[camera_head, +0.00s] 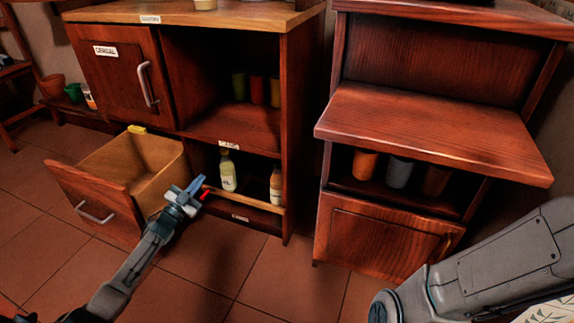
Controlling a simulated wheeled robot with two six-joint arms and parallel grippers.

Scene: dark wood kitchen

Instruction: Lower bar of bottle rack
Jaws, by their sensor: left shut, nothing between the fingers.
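The bottle rack is the low open compartment of the left cabinet. Its light wooden bar (246,201) runs across the front of two bottles, a pale one (228,172) on the left and another (275,186) on the right. My left gripper (200,189) is shut and empty at the left end of the bar. I cannot tell whether it touches the bar. Of my right arm only a thick grey link shows at the lower right; its gripper is out of view.
An open, empty drawer (95,201) sticks out left of my left gripper. A closed cereal door (115,75) is above it. Several cups stand on shelves in both cabinets. A second cabinet with a jutting shelf (430,130) stands right. The tiled floor (275,285) between is clear.

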